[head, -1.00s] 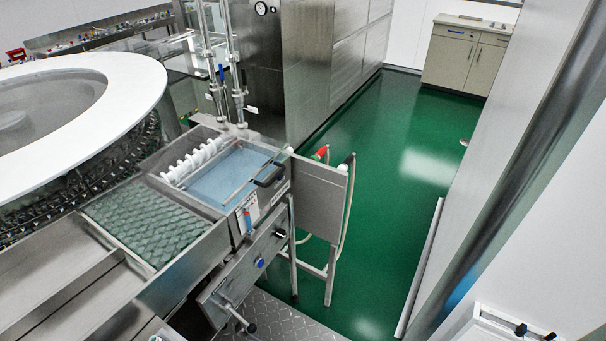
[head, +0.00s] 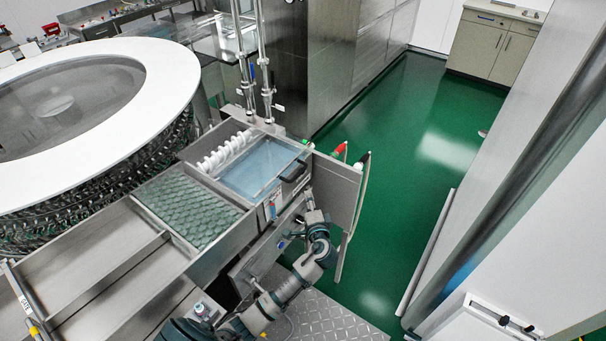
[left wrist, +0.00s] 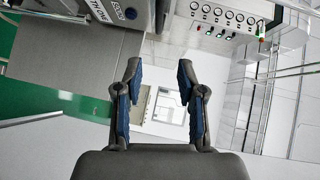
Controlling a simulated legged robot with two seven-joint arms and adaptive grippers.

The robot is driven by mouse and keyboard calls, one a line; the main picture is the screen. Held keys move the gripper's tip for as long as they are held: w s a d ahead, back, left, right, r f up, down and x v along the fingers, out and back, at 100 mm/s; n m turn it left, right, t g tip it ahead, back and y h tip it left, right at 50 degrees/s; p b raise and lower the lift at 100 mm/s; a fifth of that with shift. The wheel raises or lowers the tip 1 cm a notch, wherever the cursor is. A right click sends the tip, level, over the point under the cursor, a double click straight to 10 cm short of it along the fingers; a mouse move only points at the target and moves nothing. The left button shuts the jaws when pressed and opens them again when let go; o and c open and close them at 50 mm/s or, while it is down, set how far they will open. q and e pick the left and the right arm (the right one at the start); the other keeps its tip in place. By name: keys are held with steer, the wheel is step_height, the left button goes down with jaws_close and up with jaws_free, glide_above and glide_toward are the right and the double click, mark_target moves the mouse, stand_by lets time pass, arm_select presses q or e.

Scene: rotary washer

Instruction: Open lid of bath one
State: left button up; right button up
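Bath one is the steel basin with pale blue liquid (head: 252,166) in the middle of the head view. Its clear framed lid looks closed over the liquid, with a dark handle (head: 293,171) at its right edge. My left arm reaches up from the bottom of the head view. My left gripper (head: 312,208) is small there, below and right of the handle and apart from it. In the left wrist view the left gripper (left wrist: 158,78) is open, its two blue-padded fingers spread with nothing between them. Neither lid nor handle clearly shows in that view. My right gripper is not in view.
A rack of green glass-like slots (head: 188,205) lies left of the bath. A round white-rimmed washer (head: 165,92) stands behind it. A steel side panel (head: 336,186) with hoses stands right of the bath. Green floor (head: 400,170) is open beyond it.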

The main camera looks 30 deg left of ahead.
mark_target(301, 173)
arm_select(q)
steer(key=b+x, duration=0.2)
steer(key=x, duration=0.3)
steer(key=b+x, duration=0.2)
steer(key=x, duration=0.2)
steer(key=s+a+f+b+x, duration=0.1)
steer(key=b+x, duration=0.1)
steer(key=x, duration=0.3)
steer(key=shift+w+a+f, duration=0.1)
steer(key=shift+w+a, duration=0.1)
steer(key=shift+a, duration=0.1)
steer(key=shift+w+d+r+b, duration=0.2)
steer(key=shift+w+r+b, duration=0.1)
steer(key=shift+w+b, duration=0.3)
